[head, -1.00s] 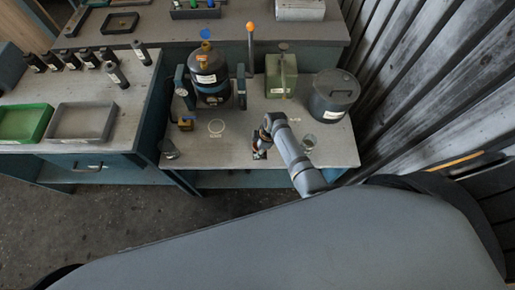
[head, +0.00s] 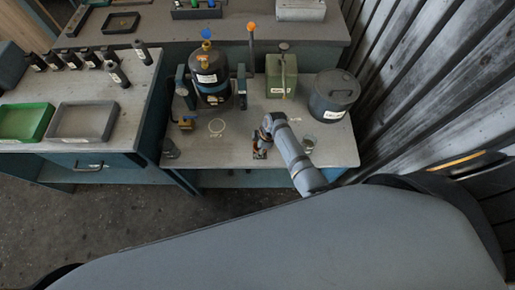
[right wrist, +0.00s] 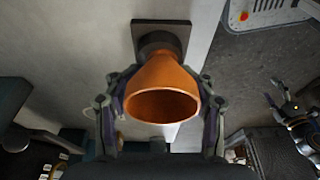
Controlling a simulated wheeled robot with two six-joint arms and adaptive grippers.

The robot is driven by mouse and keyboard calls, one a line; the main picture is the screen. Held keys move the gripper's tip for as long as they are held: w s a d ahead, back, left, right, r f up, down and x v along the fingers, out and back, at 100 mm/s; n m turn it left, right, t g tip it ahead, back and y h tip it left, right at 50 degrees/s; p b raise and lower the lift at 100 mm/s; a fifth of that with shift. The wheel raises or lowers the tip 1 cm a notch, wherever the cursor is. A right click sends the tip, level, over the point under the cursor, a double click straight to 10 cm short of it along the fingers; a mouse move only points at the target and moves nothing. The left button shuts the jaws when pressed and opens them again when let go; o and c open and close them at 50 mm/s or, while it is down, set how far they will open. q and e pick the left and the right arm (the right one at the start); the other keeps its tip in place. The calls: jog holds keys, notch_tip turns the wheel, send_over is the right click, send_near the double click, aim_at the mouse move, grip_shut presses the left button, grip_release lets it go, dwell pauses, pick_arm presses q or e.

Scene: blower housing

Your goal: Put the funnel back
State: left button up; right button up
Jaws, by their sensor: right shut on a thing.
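In the right wrist view, the orange funnel (right wrist: 162,98) sits between the two fingers of my right gripper (right wrist: 162,112), which is shut on it. Its wide mouth faces the camera. Its narrow end points to a dark round holder on a square base (right wrist: 140,36); I cannot tell whether it is inside or just above it. In the head view, my right gripper (head: 262,148) is low over the front middle of the small table (head: 225,153), and the funnel is mostly hidden. Part of another gripper, probably my left (right wrist: 297,118), shows at the right of the wrist view; its jaws are unclear.
Behind stand a dark tank (head: 209,72), a green can (head: 281,76) and a grey lidded pot (head: 333,95). A ring mark (head: 217,126) lies on bare tabletop to the left.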

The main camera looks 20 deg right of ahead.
jog(key=o, duration=0.8)
jog(key=shift+s+d+f, duration=0.1)
jog(key=shift+s+f, duration=0.2)
jog(key=shift+f, duration=0.05)
jog(key=o, duration=0.6)
jog(key=shift+w, duration=0.35)
jog(key=shift+r, duration=0.1)
jog(key=o, duration=0.3)
jog(key=shift+o, duration=0.2)
jog(key=shift+r, duration=0.1)
notch_tip(320, 180, up, 7)
jog(key=p, duration=0.7)
jog(key=shift+p, duration=0.4)
